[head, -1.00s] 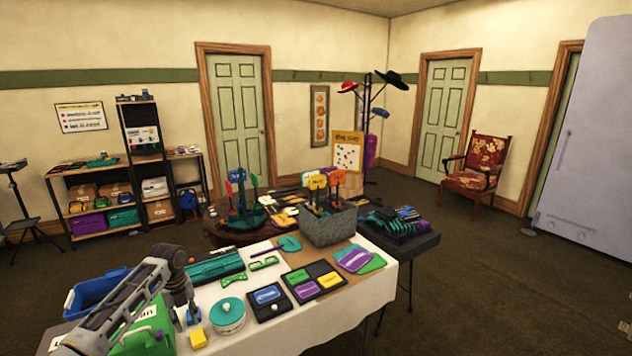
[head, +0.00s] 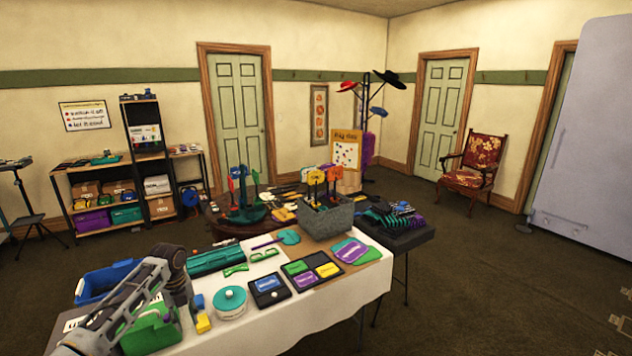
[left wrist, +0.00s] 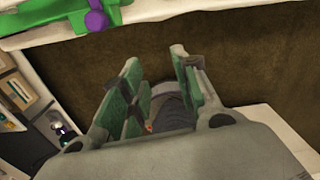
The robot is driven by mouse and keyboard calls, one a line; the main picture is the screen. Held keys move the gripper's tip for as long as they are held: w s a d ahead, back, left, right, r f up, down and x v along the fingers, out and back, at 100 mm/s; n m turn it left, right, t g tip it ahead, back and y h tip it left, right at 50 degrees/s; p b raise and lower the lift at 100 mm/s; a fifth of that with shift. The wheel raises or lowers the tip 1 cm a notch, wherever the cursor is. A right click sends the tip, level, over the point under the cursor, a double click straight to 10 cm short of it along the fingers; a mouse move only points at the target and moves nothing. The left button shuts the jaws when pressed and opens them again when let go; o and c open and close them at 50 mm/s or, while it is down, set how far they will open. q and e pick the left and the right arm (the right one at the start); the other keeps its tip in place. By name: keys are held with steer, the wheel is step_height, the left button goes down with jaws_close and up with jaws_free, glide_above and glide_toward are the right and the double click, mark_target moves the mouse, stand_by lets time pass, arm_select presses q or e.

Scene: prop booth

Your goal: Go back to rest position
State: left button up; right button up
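My left arm comes in from the lower left of the head view and bends down over the near left corner of the table. The left gripper (head: 187,303) hangs at its end, small and partly hidden by the wrist. In the left wrist view its green-padded fingers (left wrist: 156,75) stand apart, with nothing visible held between them. Dark floor and a grey rounded shape show behind the fingers.
Brown floor (head: 480,290) is open at right.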

arm_select(q)
steer(key=s+d+f+n, duration=0.1)
steer(key=s+f+n, duration=0.25)
steer(key=f, duration=0.65)
steer(key=s+d+f+n, duration=0.15)
steer(key=f+n, duration=0.25)
steer(key=f, duration=0.7)
steer(key=s+d+f+n+t, duration=0.1)
steer(key=s+f+n, duration=0.6)
steer(key=s+f, duration=0.85)
steer(key=s+d+f+n, duration=0.3)
steer(key=s+f, duration=0.3)
steer(key=s, duration=0.6)
steer(key=s+d+f+n, duration=0.4)
steer(key=s+f, duration=0.3)
steer(key=s, duration=0.6)
steer(key=s+d+f+n, duration=0.3)
steer(key=s+f, duration=0.3)
steer(key=s, duration=0.6)
steer(key=shift+s+d+f+n, duration=0.2)
steer(key=shift+s+n, duration=0.2)
steer(key=shift+n, duration=0.25)
